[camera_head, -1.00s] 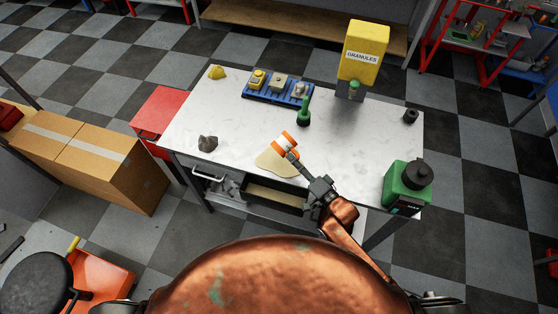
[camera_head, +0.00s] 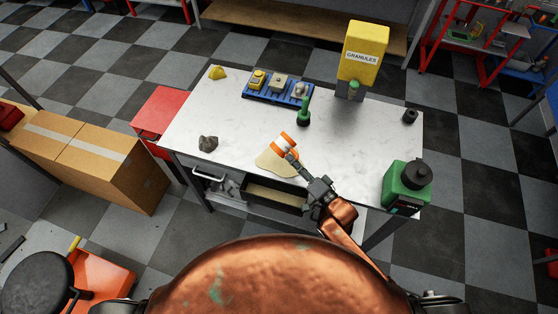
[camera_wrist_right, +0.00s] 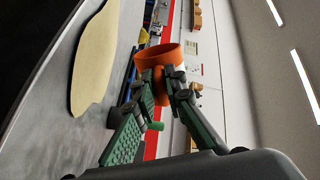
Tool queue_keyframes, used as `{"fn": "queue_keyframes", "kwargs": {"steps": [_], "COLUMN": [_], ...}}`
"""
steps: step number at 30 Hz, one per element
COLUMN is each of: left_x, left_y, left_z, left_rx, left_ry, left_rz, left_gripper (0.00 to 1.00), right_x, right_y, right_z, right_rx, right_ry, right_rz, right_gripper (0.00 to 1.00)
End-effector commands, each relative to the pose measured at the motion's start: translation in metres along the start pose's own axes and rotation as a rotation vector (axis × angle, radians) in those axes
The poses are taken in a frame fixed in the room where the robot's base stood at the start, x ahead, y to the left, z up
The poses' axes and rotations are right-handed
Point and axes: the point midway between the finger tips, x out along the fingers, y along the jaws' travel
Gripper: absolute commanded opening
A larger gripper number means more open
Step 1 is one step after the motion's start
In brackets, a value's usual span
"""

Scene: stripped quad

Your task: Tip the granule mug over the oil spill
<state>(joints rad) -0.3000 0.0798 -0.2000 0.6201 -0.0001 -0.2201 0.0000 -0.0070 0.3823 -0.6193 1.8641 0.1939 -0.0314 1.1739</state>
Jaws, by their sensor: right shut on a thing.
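An orange and white mug (camera_head: 281,143) is held tilted in my right gripper (camera_head: 292,157) above the tabletop. In the right wrist view the orange mug (camera_wrist_right: 160,62) sits between the two green-padded fingers (camera_wrist_right: 158,95). Its inside is hidden, so I cannot tell what it holds. The oil spill (camera_head: 272,166) is a flat pale-yellow patch near the table's front edge, beneath and beside the mug. It also shows in the right wrist view as a pale patch (camera_wrist_right: 92,62). I see no granules on it. My left gripper is not in view.
A yellow granules dispenser (camera_head: 362,52) stands at the back right of the white table (camera_head: 225,120). A green canister (camera_head: 405,187) stands at the right front. A green bottle (camera_head: 304,113), a blue tray (camera_head: 262,96) and a grey lump (camera_head: 208,143) are also on the table.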

Motion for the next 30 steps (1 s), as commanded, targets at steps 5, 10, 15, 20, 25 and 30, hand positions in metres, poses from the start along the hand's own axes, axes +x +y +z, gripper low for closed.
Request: {"fn": "queue_keyframes", "kwargs": {"steps": [5, 10, 15, 20, 25, 30], "left_x": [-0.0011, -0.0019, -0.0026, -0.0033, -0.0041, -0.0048], "left_y": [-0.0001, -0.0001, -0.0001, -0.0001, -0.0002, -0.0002], "left_z": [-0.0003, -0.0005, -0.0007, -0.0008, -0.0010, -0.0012], "left_rx": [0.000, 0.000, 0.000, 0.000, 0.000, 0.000], "left_ry": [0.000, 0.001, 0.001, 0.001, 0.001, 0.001], "left_rz": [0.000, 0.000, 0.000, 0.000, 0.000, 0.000], "left_gripper": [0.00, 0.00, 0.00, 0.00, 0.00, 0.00], "right_x": [0.0001, 0.0001, 0.0001, 0.0001, 0.0001, 0.0001], "right_y": [-0.0009, -0.0012, -0.0015, -0.0018, -0.0021, -0.0023], "right_z": [0.0004, 0.0009, 0.0014, 0.0019, 0.0023, 0.0028], "right_rx": [-0.014, -0.027, -0.040, -0.052, -0.066, -0.079], "right_ry": [0.000, 0.000, 0.000, 0.000, 0.000, 0.000], "right_rz": [-0.001, -0.001, -0.001, -0.001, -0.001, -0.001], "right_gripper": [0.00, 0.00, 0.00, 0.00, 0.00, 0.00]}}
